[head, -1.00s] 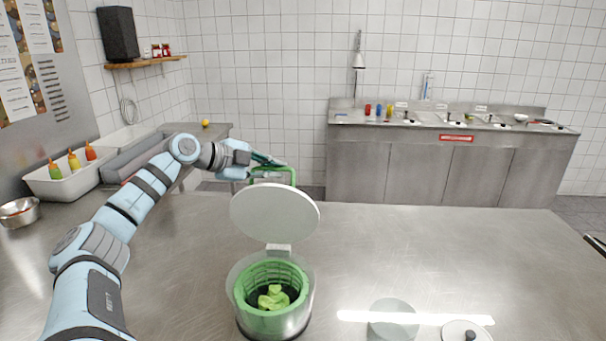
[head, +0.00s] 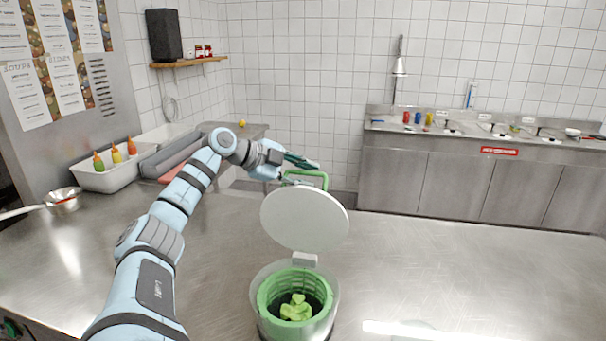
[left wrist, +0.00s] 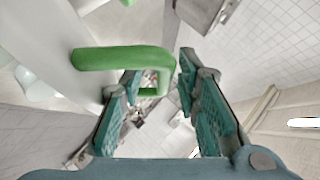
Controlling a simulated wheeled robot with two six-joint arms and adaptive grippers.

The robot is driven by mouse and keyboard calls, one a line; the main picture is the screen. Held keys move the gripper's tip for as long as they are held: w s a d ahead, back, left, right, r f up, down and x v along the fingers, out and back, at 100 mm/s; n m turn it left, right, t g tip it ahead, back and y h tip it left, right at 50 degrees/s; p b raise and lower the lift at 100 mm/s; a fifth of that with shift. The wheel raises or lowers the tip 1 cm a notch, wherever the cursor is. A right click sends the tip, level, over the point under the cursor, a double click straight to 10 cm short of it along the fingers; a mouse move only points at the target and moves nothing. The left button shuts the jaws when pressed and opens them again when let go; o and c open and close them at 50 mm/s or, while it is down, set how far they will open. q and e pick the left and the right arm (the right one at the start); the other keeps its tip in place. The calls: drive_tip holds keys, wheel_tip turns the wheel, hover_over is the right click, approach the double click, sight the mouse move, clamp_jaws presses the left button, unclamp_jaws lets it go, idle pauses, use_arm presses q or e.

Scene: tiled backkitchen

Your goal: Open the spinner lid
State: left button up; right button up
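The salad spinner (head: 296,325) stands on the steel counter at the front middle, a clear bowl with a green basket (head: 263,290) and green leaves (head: 296,308) inside. Its white lid (head: 305,218) is raised on the hinge at the bowl's back rim, leaving the basket uncovered. A green loop handle (head: 318,174) shows behind the lid's top edge; it is large in the left wrist view (left wrist: 105,58). My left gripper (head: 302,171) is behind the lid at the handle. Its fingers (left wrist: 160,95) are apart, with the handle's end close to or between them; contact is unclear. My right gripper is out of view.
A white bin (head: 105,176) with several colored bottles and a metal bowl (head: 64,200) are at the left. A sink counter (head: 460,180) stands along the back wall. The counter right of the spinner is mostly clear.

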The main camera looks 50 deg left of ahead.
use_arm(q)
wheel_tip(320, 180, up, 10)
idle(0.6)
